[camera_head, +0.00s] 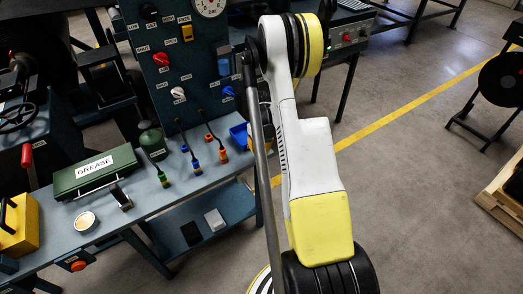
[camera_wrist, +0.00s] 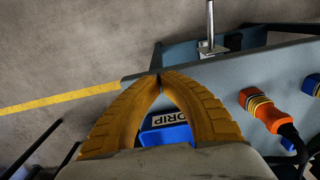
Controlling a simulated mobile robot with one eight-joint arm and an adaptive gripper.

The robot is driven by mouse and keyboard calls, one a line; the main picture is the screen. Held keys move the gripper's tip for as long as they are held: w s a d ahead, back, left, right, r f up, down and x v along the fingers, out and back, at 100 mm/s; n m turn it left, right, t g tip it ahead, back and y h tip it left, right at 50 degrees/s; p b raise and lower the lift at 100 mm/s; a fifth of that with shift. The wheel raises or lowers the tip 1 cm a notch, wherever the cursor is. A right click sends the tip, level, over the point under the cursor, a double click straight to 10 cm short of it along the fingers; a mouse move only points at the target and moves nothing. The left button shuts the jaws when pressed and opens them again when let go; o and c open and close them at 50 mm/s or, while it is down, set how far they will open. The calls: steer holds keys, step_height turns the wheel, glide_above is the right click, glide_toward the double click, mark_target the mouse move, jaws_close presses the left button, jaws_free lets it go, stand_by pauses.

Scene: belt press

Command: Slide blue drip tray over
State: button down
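The blue drip tray (camera_head: 238,136) is at the right end of the blue-grey bench top (camera_head: 190,189), partly hidden by my arm in the head view. In the wrist view the drip tray (camera_wrist: 178,135), with a "DRIP" label, shows between and behind the two yellow fingers. My gripper (camera_wrist: 160,78) is shut, its fingertips meeting with nothing seen between them. The tips appear near the bench edge, just past the tray. I cannot tell whether a finger touches the tray.
A metal post (camera_wrist: 210,30) rises by the bench edge. The grease box (camera_head: 96,171) is farther left. Open floor lies right of the bench.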

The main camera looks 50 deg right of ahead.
steer(key=shift+w+d+r+b, duration=0.1)
steer(key=shift+w+d+b, duration=0.1)
steer(key=shift+w, duration=0.6)
steer(key=shift+w+d+b, duration=0.1)
steer(key=shift+w+d, duration=0.05)
steer(key=shift+w, duration=0.6)
